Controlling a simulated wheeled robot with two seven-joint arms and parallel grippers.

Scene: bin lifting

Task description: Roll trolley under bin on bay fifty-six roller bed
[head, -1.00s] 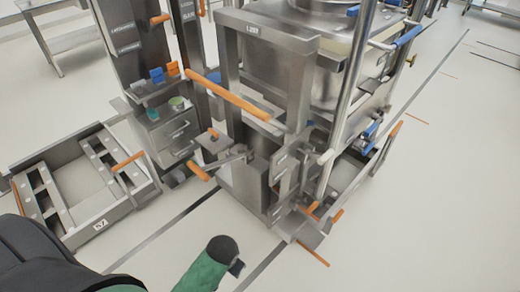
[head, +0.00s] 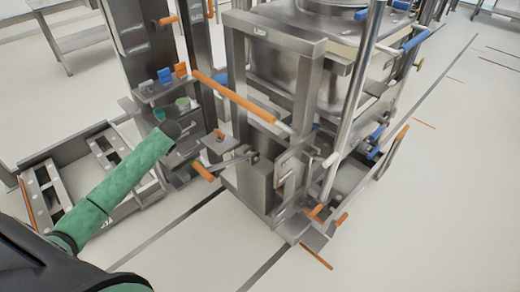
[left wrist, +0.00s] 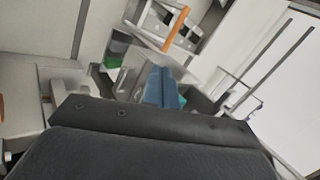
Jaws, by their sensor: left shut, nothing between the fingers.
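A tall steel trolley (head: 276,40) with an orange push bar (head: 233,96) stands at the centre of the head view; the label on its top beam is too small to read. A round steel bin (head: 322,55) sits behind its posts, partly hidden; I cannot tell what supports it. A roller bed (head: 45,190) lies at the left, partly covered by my green left arm. My left gripper shows in the left wrist view as blue fingers (left wrist: 161,88), shut and empty. In the head view the arm ends near the cabinet, left of the push bar. My right gripper is out of view.
Orange-tipped levers (head: 203,172) stick out low beside the trolley. Dark floor lines cross the front. The floor at right is clear.

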